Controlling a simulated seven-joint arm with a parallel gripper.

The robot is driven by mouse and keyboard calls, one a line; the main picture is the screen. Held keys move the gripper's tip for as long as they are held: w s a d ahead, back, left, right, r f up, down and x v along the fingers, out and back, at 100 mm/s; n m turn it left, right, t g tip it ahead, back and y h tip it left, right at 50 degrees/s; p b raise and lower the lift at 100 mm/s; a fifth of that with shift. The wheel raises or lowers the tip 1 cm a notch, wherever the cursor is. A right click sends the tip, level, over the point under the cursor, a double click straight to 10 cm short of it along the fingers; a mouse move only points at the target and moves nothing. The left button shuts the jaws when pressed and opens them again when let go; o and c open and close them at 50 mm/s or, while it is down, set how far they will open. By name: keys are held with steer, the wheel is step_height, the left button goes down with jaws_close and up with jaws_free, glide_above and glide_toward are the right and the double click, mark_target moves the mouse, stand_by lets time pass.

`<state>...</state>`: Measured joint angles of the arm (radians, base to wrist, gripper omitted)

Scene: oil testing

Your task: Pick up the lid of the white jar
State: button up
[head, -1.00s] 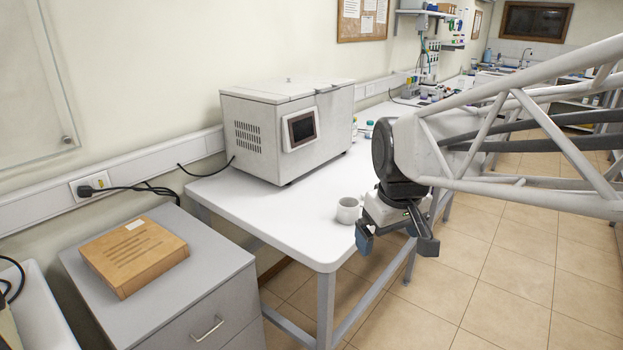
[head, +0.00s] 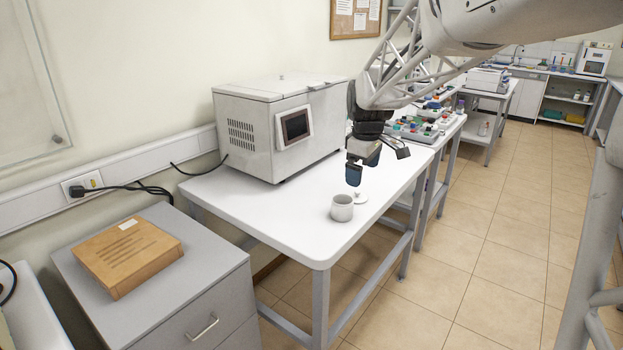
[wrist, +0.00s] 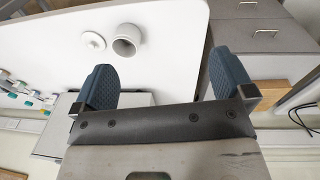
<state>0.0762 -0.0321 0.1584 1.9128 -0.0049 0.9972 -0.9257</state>
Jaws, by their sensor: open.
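The white jar (head: 342,207) stands open on the white table (head: 290,235) near its front right edge. Its lid (head: 360,197), a small white disc with a knob, lies flat on the table just behind and right of the jar. In the wrist view the lid (wrist: 93,41) lies left of the jar (wrist: 127,40), apart from it. My gripper (head: 355,172) is above the table, over the lid's area. In the wrist view its blue fingers (wrist: 164,72) are wide apart and empty, with the lid and jar beyond the left fingertip.
A large white box-like machine (head: 270,125) stands behind and left on the table. A grey cabinet (head: 215,290) with a wooden box (head: 128,255) stands at the front left. Several small coloured items (head: 415,130) lie on the far bench. The table's front left is clear.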

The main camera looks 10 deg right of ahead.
steer(key=w+d+f+n, duration=0.2)
steer(key=w+f, duration=0.1)
steer(key=w, duration=0.4)
steer(key=w+d+f+n, duration=0.1)
steer(key=w+f+n, duration=0.15)
steer(key=w, duration=0.55)
steer(key=n+g, duration=0.1)
steer(key=n, duration=0.3)
glide_above(356, 193)
steer(key=shift+m, duration=0.25)
step_height(356, 193, down, 11)
steer(key=shift+f, duration=0.1)
steer(key=shift+w+f, duration=0.2)
steer(key=shift+w, duration=0.05)
steer(key=shift+f, duration=0.1)
steer(key=shift+f, duration=1.2)
steer(key=shift+f, duration=0.1)
steer(key=shift+w+d+f, duration=0.1)
steer(key=shift+f, duration=2.4)
steer(key=shift+c, duration=0.3)
